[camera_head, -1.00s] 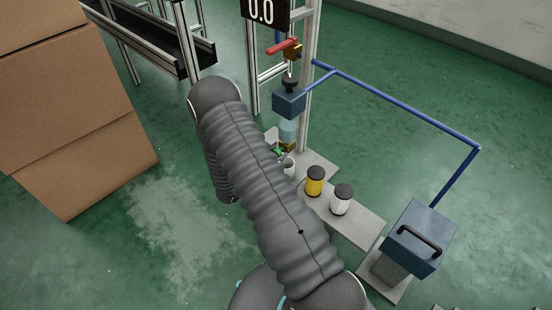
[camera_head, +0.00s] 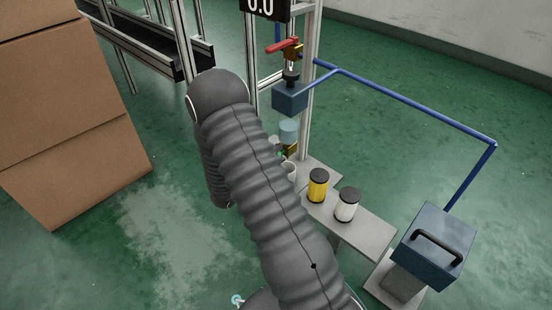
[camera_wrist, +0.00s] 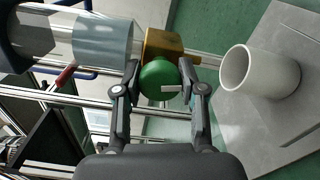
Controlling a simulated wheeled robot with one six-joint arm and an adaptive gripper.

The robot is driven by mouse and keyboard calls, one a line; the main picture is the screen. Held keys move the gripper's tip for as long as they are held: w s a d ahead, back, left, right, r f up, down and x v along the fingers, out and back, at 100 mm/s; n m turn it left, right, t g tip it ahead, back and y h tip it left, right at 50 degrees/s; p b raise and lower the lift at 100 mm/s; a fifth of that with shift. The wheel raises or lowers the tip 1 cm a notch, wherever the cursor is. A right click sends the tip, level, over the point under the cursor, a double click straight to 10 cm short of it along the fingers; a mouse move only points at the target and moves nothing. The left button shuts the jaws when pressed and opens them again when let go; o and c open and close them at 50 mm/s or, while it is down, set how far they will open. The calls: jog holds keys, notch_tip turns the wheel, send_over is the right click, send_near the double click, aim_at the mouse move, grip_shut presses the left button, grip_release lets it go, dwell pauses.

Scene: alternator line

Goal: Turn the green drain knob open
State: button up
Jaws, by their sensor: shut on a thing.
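The green drain knob (camera_wrist: 160,79) is round, with a pale bar mark lying across it in the wrist view. It sits on a brass block (camera_wrist: 162,44) below a clear bowl (camera_wrist: 104,42). My gripper (camera_wrist: 159,84) is shut on the knob, one finger on each side. In the head view the brass block (camera_head: 291,151) and the clear bowl (camera_head: 288,132) show beside my arm. My gripper is hidden behind the arm there.
A white cup (camera_wrist: 260,72) stands on a grey plate close to the gripper. Yellow (camera_head: 318,186) and white (camera_head: 346,204) canisters stand on the grey bench. A red-handled valve (camera_head: 285,45) is above, and a blue pipe (camera_head: 415,105) runs right to a blue box (camera_head: 436,246). Cardboard boxes (camera_head: 70,120) stand left.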

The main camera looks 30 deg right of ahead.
jog(key=shift+m, duration=1.3)
jog(key=o, duration=1.2)
jog(key=shift+a, duration=0.1)
jog(key=v, duration=1.2)
